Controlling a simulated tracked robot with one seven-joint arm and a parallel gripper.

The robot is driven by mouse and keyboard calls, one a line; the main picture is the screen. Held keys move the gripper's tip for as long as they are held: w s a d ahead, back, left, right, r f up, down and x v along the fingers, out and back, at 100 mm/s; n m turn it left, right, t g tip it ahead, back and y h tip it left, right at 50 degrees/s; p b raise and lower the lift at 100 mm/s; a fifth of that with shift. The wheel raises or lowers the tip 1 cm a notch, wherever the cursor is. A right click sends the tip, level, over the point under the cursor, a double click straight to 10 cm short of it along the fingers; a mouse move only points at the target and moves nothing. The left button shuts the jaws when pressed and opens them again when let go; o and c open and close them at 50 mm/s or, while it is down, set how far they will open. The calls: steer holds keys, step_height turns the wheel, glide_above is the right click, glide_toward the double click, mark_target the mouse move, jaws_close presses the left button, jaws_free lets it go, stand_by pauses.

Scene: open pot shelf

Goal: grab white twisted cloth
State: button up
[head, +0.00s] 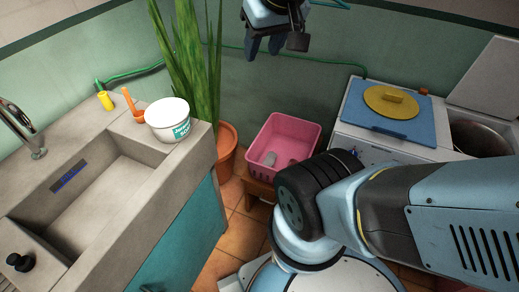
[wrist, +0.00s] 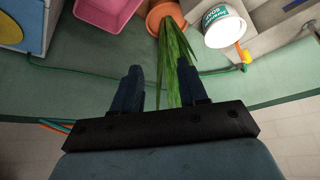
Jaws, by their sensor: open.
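I cannot make out a white twisted cloth for certain in either view. In the wrist view my gripper (wrist: 161,72) is also open and empty. The basket (wrist: 103,12) shows there at the top left, cut off by the frame.
A tall plant (head: 197,60) in an orange pot stands left of the basket. A white tub (head: 168,119) sits on the concrete sink counter (head: 90,150). A washing machine (head: 385,112) with blue and yellow lids stands right. A green hose (head: 290,55) runs along the wall.

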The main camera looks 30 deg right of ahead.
steer(key=shift+w+a, duration=0.15)
steer(key=shift+a, duration=0.1)
steer(key=o, duration=0.3)
steer(key=shift+w, duration=0.25)
steer(key=o, duration=0.6)
steer(key=shift+m+g, duration=0.4)
steer(key=shift+g, duration=0.1)
steer(key=w, duration=0.2)
steer(key=w+f, duration=0.1)
steer(key=w, duration=0.1)
steer(key=w+f, duration=0.1)
steer(key=w, duration=0.1)
steer(key=shift+w+d, duration=0.2)
steer(key=shift+w, duration=0.2)
steer(key=w+d+f+m+g, duration=0.1)
steer(key=w+d+f+m, duration=0.1)
steer(key=w+f, duration=0.6)
steer(key=m+g+y, duration=0.1)
steer(key=m+g, duration=0.4)
steer(key=m, duration=0.2)
glide_above(268, 161)
step_height(268, 161, down, 58)
steer(key=shift+s+a+r, duration=0.1)
steer(key=shift+s, duration=0.05)
steer(key=shift+w+f, duration=0.2)
steer(key=shift+f, duration=2.8)
